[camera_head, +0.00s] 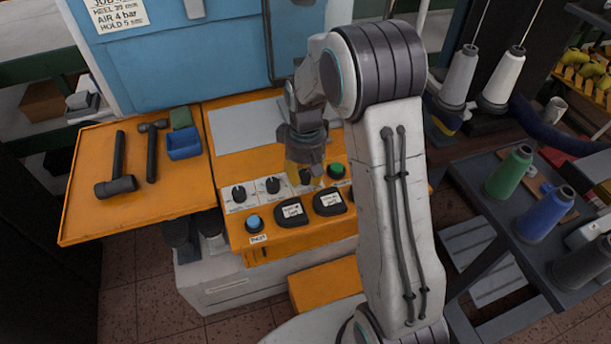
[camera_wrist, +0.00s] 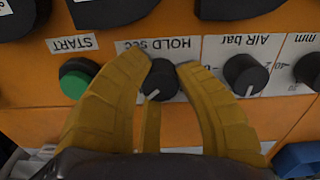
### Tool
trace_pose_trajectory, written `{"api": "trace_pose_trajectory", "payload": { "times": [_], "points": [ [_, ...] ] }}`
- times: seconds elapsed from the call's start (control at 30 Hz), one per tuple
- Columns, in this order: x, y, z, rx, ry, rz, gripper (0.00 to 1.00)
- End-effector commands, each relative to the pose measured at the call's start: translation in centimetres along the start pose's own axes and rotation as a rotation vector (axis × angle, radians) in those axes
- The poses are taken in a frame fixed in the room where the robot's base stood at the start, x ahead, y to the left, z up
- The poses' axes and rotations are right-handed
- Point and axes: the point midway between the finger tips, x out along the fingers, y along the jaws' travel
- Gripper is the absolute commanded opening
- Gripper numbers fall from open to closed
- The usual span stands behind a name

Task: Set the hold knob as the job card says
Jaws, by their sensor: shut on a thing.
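The hold knob (camera_wrist: 160,84) is black with a white pointer line, under the upside-down label "HOLD sec" in the wrist view. Its line points to the lower left of that picture; its scale is mostly hidden by my fingers. The yellow fingers of my gripper (camera_wrist: 171,68) are shut on the knob, one on each side. In the head view my gripper (camera_head: 305,168) reaches down onto the panel at this knob. The job card (camera_head: 118,14) hangs on the blue cabinet, partly cut off, and its last line reads "HOLD 5" with a blurred unit.
The air knob (camera_wrist: 245,74) stands close beside my finger, with the heel knob (camera_head: 238,194) beyond it. The green start button (camera_wrist: 77,78) is on the other side. A blue button (camera_head: 253,222) and two black pads (camera_head: 328,201) sit in front. Hammers (camera_head: 117,170) lie on the left tray.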

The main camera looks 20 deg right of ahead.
Motion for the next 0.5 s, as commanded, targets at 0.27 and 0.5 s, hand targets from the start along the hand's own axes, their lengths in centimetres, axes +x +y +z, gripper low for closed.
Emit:
{"api": "trace_pose_trajectory", "payload": {
  "times": [0.27,0.5],
  "points": [
    [0.23,-0.02,0.10,0.262,-0.004,0.000,0.00],
    [0.21,0.00,0.11,0.467,-0.004,0.000,0.00]
  ]
}}
